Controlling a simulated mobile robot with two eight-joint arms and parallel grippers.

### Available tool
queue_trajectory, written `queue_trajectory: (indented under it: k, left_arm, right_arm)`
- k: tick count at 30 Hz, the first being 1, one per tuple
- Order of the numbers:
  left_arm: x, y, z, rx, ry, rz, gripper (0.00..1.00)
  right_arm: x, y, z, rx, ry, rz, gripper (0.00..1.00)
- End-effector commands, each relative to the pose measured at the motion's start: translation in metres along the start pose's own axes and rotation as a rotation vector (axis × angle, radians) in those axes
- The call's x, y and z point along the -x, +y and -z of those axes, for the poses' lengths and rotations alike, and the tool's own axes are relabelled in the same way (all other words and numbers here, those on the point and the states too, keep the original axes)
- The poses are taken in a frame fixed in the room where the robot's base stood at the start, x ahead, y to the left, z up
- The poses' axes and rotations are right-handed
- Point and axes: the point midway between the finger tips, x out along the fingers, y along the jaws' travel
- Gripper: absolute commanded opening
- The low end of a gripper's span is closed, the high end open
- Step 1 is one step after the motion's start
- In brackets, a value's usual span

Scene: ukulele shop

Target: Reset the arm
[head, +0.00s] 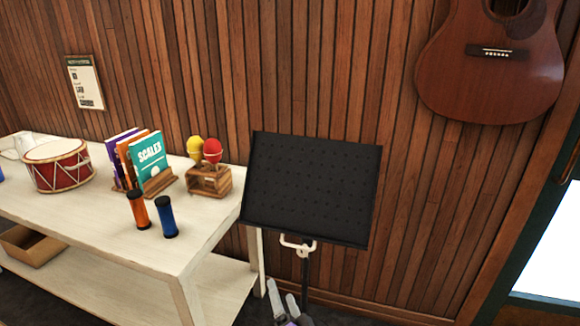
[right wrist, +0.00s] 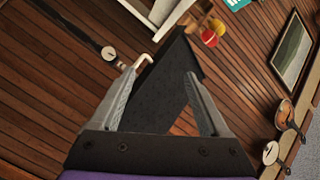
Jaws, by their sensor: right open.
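My right gripper (head: 281,292) shows at the bottom edge of the head view, below and in front of the black music stand (head: 312,190). Its two pale fingers point up and stand apart, with nothing between them. In the right wrist view the open fingers (right wrist: 160,76) frame the dark music stand panel (right wrist: 155,95), which lies beyond them; I cannot tell the gap. My left gripper is in neither view.
A white table (head: 195,240) at left holds a red drum (head: 58,168), books (head: 148,155), two shakers (head: 138,210), and maracas (head: 212,151) in a wooden holder (head: 208,181). A guitar (head: 490,75) hangs on the wooden wall. A cardboard box (head: 35,247) sits on the lower shelf.

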Motion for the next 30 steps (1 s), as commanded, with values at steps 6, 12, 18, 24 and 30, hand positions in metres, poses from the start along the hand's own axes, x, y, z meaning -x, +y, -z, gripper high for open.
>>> queue_trajectory:
  k: [6,12,18,24,30]
  left_arm:
    - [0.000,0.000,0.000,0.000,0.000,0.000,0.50]
    - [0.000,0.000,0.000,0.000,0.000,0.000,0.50]
    - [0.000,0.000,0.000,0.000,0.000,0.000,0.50]
    - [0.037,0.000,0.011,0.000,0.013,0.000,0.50]
    - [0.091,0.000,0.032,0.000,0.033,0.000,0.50]
  right_arm:
    - [0.081,0.051,0.008,0.340,-0.320,-0.185,0.79]
    - [0.176,0.117,0.008,0.558,-0.592,-0.421,0.79]
    - [0.262,0.166,0.013,0.665,-0.790,-0.632,0.79]
    - [0.304,0.151,0.036,0.701,-0.860,-0.717,0.79]
    - [0.310,0.102,0.068,0.706,-0.840,-0.706,0.79]
